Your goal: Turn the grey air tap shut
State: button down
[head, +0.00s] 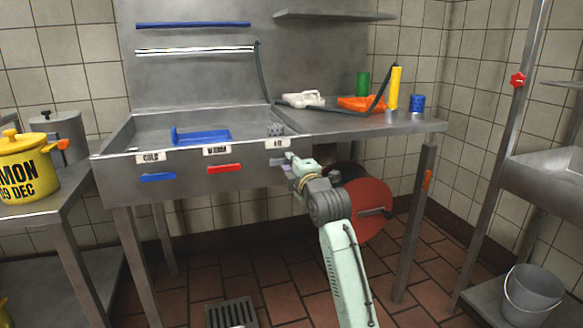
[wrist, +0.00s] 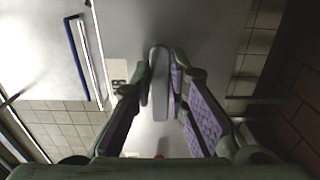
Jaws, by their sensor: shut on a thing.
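The grey air tap (head: 278,162) is a bar handle on the sink's front, below the AIR label (head: 277,143). In the head view it looks about level, partly covered by my gripper (head: 290,160). In the wrist view the grey bar (wrist: 159,85) stands between my two fingers (wrist: 160,75), which are closed on it. The AIR label (wrist: 118,73) shows beside the left finger. The blue tap (head: 158,177) under COLD and the red tap (head: 225,169) under WARM are level bars further left.
The steel sink (head: 120,172) holds a blue item (head: 203,136). A red disc-shaped thing (head: 368,200) is behind my arm. The right worktop (head: 330,122) carries an orange tray (head: 360,104), a yellow bottle (head: 394,88) and a black hose (head: 262,75). A bucket (head: 532,292) stands at right.

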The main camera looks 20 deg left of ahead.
dwell(0.4)
jog(key=c, duration=1.6)
grip_release()
jog(key=shift+o, duration=0.2)
jog(key=v, duration=1.2)
